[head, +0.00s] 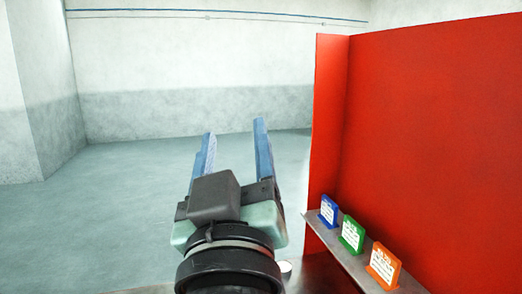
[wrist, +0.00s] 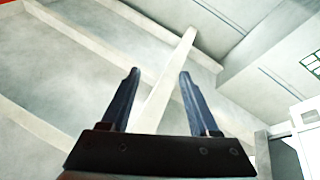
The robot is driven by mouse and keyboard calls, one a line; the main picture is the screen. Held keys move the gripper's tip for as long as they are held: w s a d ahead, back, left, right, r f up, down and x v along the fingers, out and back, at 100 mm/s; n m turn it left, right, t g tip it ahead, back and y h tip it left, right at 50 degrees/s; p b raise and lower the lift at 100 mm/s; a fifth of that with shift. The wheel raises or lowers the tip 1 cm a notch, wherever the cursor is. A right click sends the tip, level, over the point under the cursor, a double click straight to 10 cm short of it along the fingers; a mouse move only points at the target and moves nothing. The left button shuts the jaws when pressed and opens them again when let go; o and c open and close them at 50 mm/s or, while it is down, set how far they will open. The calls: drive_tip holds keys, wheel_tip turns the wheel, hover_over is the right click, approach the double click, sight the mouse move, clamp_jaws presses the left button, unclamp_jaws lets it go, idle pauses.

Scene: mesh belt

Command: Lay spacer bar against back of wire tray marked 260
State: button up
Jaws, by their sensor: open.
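My gripper (head: 233,128) is raised in the middle of the head view, its two blue fingers apart with nothing between them. In the wrist view my gripper (wrist: 158,72) is also open and empty, pointing up toward the ceiling. No spacer bar and no wire tray marked 260 can be made out in either view.
A tall red panel (head: 440,120) stands on the right. A narrow grey shelf (head: 335,262) along it holds a blue card holder (head: 329,211), a green one (head: 352,234) and an orange one (head: 383,266); their print is too small to read. Open floor (head: 110,220) lies left.

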drive_tip(key=s+d+r+m+t+h, duration=0.1)
drive_tip(key=s+d+r+m+t, duration=0.2)
drive_tip(key=s+r, duration=0.6)
drive_tip(key=shift+r+m+t+h, duration=0.3)
drive_tip(key=shift+r+m+t, duration=0.55)
drive_tip(key=shift+t, duration=0.15)
wheel_tip(320, 180, down, 9)
drive_tip(key=b, duration=0.9)
drive_tip(key=shift+a+f, duration=0.2)
drive_tip(key=shift+w, duration=0.1)
